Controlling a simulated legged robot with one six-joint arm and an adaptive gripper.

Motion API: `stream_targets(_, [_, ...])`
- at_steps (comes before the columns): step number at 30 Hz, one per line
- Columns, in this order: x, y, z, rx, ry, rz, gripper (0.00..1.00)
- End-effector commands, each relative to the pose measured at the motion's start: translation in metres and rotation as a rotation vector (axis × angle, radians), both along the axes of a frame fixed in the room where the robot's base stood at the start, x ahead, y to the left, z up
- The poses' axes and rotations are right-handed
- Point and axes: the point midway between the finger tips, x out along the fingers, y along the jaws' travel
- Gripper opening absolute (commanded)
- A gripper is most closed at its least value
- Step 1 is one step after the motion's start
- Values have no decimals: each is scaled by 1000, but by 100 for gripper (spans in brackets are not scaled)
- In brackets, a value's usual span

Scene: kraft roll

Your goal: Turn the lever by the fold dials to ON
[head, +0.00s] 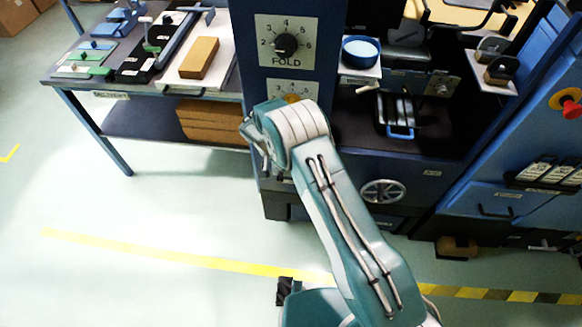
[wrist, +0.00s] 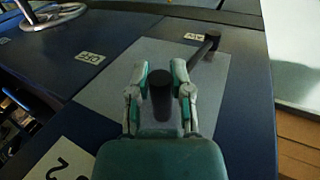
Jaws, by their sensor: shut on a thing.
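In the wrist view my gripper (wrist: 160,88) has its two fingers on either side of a dark round lever grip (wrist: 161,98) and is shut on it. A dark bar (wrist: 203,50) shows past the right finger, over a grey plate (wrist: 112,88) on the blue panel. One small label (wrist: 90,58) lies left of the plate and another (wrist: 193,37) near the bar's upper end; I cannot read them surely. In the head view the FOLD dial (head: 285,44) and a lower dial (head: 292,97) show. My arm hides the lever and most of the gripper there.
A delivery table (head: 62,78) with tools and a brown block (head: 199,57) stands left of the dial panel. A handwheel (head: 383,191) and a blue-handled tray (head: 398,118) are to the right. The floor at left is clear, crossed by a yellow line (head: 150,253).

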Motion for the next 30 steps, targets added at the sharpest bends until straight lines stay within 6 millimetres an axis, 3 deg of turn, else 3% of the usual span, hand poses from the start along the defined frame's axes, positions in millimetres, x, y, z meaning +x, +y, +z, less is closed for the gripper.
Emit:
stream_targets(9, [-1, 15, 1, 4, 3, 0, 0])
stream_targets(29, [0, 22, 4, 12, -4, 3, 0])
stream_targets(30, [0, 22, 4, 12, -4, 3, 44])
